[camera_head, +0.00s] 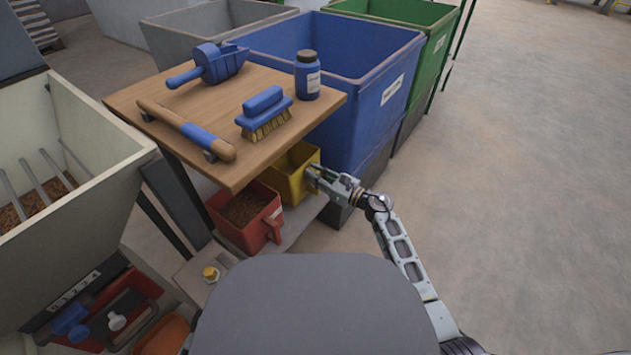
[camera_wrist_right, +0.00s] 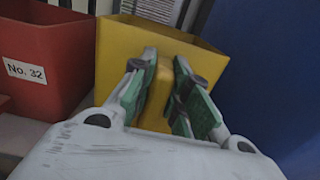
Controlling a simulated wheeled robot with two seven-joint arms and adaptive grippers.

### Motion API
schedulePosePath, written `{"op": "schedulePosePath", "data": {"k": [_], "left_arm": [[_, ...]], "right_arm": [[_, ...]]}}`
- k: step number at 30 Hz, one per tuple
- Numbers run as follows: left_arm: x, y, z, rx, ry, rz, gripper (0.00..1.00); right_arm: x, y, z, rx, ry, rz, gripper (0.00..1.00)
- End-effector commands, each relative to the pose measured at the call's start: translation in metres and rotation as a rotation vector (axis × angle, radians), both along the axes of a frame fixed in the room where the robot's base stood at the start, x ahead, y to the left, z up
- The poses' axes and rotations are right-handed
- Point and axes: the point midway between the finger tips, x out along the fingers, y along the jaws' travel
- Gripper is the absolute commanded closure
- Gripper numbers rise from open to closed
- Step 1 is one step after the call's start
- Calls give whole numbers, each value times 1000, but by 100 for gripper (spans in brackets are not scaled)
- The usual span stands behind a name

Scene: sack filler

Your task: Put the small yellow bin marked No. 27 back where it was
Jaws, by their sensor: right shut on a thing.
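The small yellow bin (camera_head: 291,172) is on the shelf under the wooden tabletop, beside the red bin. My right gripper (camera_head: 314,177) reaches it from the right and is shut on its yellow handle. In the right wrist view, the two green-padded fingers (camera_wrist_right: 159,98) close on both sides of the handle of the yellow bin (camera_wrist_right: 122,50). Its number label is not in sight. I cannot tell whether its base rests fully on the shelf. My left gripper is not in view.
A red bin (camera_head: 245,213) marked No. 32 (camera_wrist_right: 40,55) stands left of the yellow bin, holding brown granules. The wooden tabletop (camera_head: 200,105) overhangs both, with a scoop, brush, bottle and roller-like tool. A large blue bin (camera_head: 350,110) stands close behind. Open floor lies right.

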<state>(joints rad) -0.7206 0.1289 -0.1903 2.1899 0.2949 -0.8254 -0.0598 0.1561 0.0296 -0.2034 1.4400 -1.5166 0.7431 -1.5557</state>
Motion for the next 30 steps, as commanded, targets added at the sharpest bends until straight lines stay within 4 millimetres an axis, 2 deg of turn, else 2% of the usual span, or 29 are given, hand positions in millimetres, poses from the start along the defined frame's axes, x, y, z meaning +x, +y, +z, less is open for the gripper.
{"op": "schedulePosePath", "data": {"k": [6, 20, 21, 24, 26, 30], "left_arm": [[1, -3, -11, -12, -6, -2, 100], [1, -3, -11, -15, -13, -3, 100], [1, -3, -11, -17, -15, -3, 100], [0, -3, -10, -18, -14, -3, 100], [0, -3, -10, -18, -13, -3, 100], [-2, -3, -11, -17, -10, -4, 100]], "right_arm": [[0, 0, -19, 3, 0, 0, 100], [0, 0, -23, 2, -1, 0, 100], [0, 0, -24, 1, -1, 0, 80], [0, 0, -23, 1, 0, 0, 67], [0, 0, -23, 1, -1, 0, 61], [0, 0, -23, 1, 0, 0, 61]]}}
